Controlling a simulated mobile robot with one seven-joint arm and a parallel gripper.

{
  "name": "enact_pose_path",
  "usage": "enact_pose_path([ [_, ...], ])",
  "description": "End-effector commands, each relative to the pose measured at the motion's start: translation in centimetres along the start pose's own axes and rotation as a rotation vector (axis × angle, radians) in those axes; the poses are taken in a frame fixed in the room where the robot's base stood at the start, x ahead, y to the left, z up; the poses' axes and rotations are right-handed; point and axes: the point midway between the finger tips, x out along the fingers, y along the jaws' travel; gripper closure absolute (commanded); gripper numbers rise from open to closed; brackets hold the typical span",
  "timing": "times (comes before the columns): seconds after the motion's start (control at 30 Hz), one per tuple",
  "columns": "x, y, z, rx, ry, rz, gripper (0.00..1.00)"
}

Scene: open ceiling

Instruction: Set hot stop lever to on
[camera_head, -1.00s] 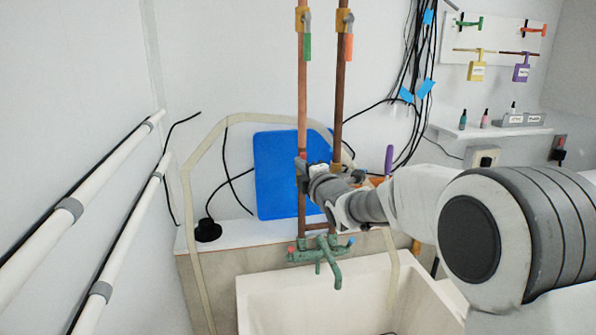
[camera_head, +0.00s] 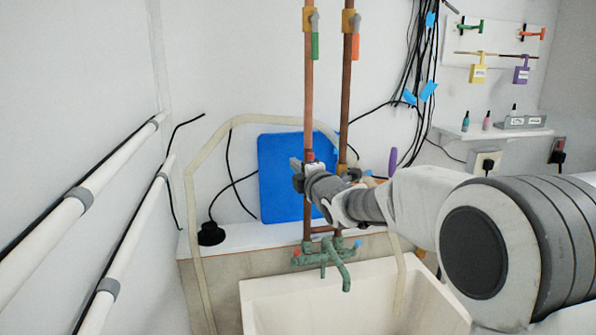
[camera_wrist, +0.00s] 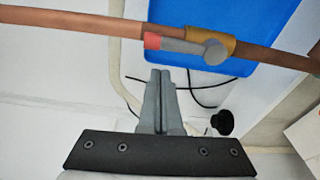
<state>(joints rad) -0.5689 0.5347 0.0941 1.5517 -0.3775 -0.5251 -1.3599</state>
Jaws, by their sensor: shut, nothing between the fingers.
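The hot stop lever (camera_wrist: 178,45) is a short grey handle with a red tip (camera_wrist: 151,41). It sits on a brass valve (camera_wrist: 218,42) on a copper pipe (camera_wrist: 75,21) and lies roughly along the pipe in the wrist view. In the head view only its red part (camera_head: 309,155) shows clearly, on the left pipe (camera_head: 309,90); my gripper partly hides the valve. My gripper (camera_wrist: 160,72) is shut and empty. Its fingertips are just below the lever's red end in the wrist view, with a small visible gap. It also shows in the head view (camera_head: 296,167), beside the pipe.
A second copper pipe (camera_head: 347,90) runs close on the right. Higher valves carry green (camera_head: 315,46) and orange (camera_head: 355,46) levers. A blue board (camera_head: 280,185) stands behind the pipes. A green tap (camera_head: 322,255) and white sink (camera_head: 270,290) are below.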

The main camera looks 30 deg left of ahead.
Motion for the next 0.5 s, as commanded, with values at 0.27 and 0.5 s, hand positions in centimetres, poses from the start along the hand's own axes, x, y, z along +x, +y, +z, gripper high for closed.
enact_pose_path([
  [0.27, -3.1, 0.0, -0.1, 0.000, -0.002, 0.003, 1.00],
  [0.5, -7.2, -0.1, -0.1, -0.001, -0.001, 0.001, 1.00],
])
